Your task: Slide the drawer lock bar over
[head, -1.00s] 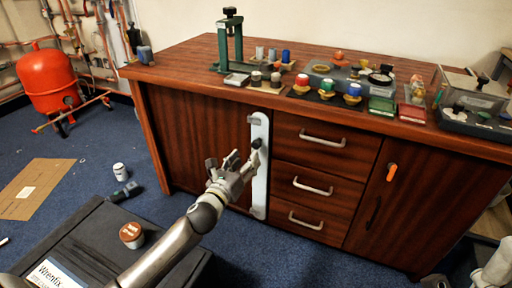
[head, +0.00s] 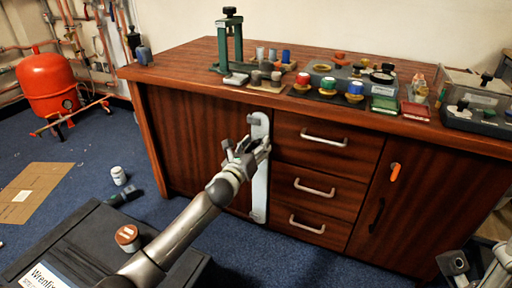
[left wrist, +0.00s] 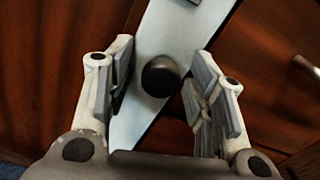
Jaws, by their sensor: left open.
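The drawer lock bar (head: 261,188) is a pale upright strip on the cabinet front, left of the drawers; it also shows in the left wrist view (left wrist: 150,38). Its round black knob (left wrist: 160,77) stands out from the bar. My left gripper (head: 254,147) is open in front of the bar and hides the knob in the head view. In the left wrist view its fingers (left wrist: 164,72) are on either side of the knob, with gaps and no clear contact. My right gripper (head: 458,264) shows partly at the lower right, away from the bar; its jaw state is unclear.
Three drawers with pale handles (head: 323,138) are right of the bar. The wooden cabinet top (head: 180,66) holds a green press (head: 231,42) and several small parts. A dark case (head: 90,240) with a brown-lidded jar (head: 127,237) stands at the lower left.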

